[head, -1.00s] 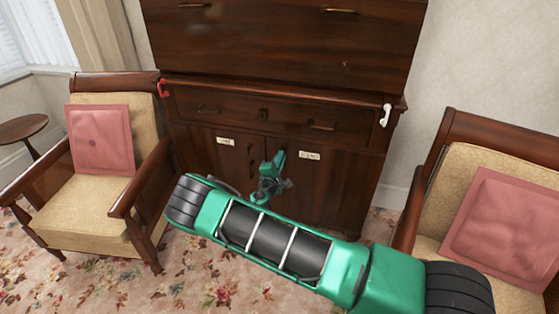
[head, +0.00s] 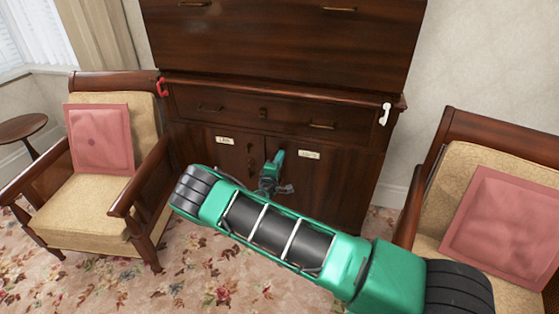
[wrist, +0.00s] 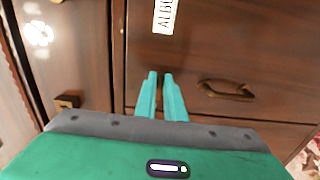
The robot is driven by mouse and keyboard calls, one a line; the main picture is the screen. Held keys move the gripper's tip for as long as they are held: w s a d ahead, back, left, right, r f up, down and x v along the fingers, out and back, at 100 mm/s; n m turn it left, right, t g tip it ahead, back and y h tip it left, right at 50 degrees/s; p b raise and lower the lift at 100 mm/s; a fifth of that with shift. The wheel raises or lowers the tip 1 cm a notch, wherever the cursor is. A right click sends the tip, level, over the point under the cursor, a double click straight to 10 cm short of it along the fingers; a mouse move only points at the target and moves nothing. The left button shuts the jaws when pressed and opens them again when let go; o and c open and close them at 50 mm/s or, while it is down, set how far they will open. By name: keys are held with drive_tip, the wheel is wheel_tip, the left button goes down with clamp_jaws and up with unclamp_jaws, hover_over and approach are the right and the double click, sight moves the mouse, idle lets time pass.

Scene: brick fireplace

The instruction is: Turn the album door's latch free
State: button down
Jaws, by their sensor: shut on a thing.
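The album door (head: 320,185) is the right-hand door of the dark wooden cabinet, and it looks closed. Its label (head: 309,155) is turned sideways in the wrist view (wrist: 165,15), where the letters "ALBU" show. My gripper (wrist: 161,76) has its teal fingers close together against the door's top corner by the seam. They are shut on the latch, which is small and mostly hidden between the fingertips. In the head view, my gripper (head: 275,160) is in front of the album door, partly behind my arm.
The left door (head: 205,155) has its own label (head: 225,140). A drawer (head: 275,112) spans above both doors. A red hook (head: 162,87) and a white hook (head: 385,114) are at the cabinet's sides. Armchairs stand left (head: 60,205) and right (head: 460,160).

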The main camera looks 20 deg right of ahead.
drive_tip(key=shift+s+d+f, duration=0.1)
drive_tip(key=shift+d+f, duration=0.05)
drive_tip(key=shift+d, duration=0.15)
drive_tip(key=c, duration=1.8)
unclamp_jaws()
drive_tip(key=shift+c, duration=0.2)
drive_tip(key=shift+a, duration=0.1)
drive_tip(key=v, duration=1)
drive_tip(key=shift+s+a, duration=0.15)
drive_tip(key=shift+s, duration=0.1)
drive_tip(key=shift+s, duration=0.1)
